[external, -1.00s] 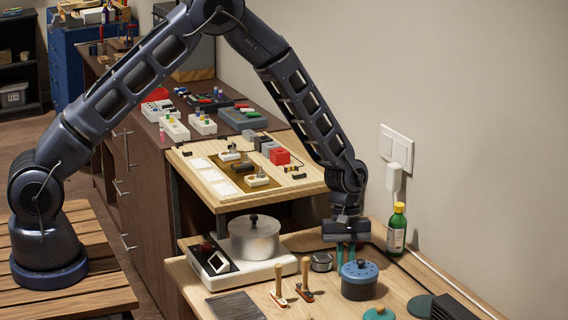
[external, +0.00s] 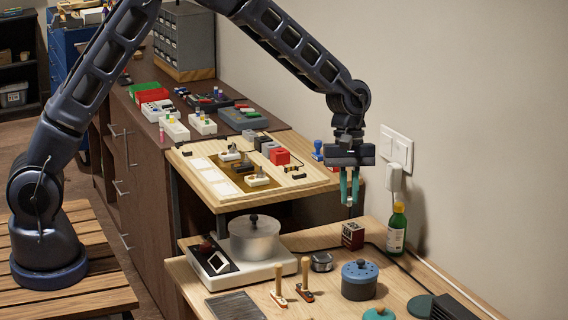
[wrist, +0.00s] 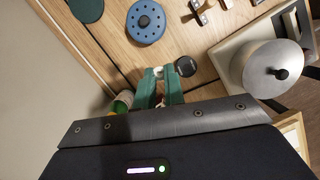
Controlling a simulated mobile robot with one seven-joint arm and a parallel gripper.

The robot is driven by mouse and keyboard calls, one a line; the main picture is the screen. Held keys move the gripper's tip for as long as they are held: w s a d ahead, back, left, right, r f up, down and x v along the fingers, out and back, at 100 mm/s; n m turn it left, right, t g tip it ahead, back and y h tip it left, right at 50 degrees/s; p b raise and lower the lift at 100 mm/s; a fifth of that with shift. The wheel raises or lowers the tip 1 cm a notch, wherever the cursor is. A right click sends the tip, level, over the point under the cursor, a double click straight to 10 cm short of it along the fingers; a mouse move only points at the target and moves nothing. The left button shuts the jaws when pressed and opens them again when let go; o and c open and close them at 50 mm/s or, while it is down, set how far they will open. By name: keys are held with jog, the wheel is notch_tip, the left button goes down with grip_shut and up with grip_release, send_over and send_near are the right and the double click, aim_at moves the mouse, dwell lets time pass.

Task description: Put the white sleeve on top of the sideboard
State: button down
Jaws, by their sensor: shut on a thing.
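My gripper (external: 349,202) hangs above the back of the light wooden workbench, its green fingers pointing down. In the wrist view its fingertips (wrist: 160,76) are shut on a small white thing (wrist: 158,71), apparently the white sleeve. Most of it is hidden between the fingers. The sideboard (external: 150,190) is the long dark brown cabinet on the left, with handles on its front. Its top holds white and grey blocks with coloured pieces. My gripper is well to the right of it.
A raised wooden shelf (external: 205,178) with small parts stands between my gripper and the sideboard. Below are a silver pot (external: 254,240), a blue round container (external: 359,280), a dark red box (external: 352,235) and a green bottle (external: 397,228). The wall is close on the right.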

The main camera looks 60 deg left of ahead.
jog(key=shift+r, duration=0.65)
jog(key=a+f+m+y, duration=0.1)
jog(key=a+f+m, duration=0.3)
jog(key=a, duration=0.1)
jog(key=a+f+m+g+y, duration=0.1)
jog(key=a+f+m, duration=0.4)
jog(key=a, duration=0.1)
jog(key=a+f+m+g+y, duration=0.1)
jog(key=a+f+m, duration=0.3)
jog(key=a+f, duration=0.1)
jog(key=shift+a+m, duration=0.2)
jog(key=shift+m, duration=0.1)
jog(key=shift+r, duration=0.1)
jog(key=shift+w+r, duration=0.1)
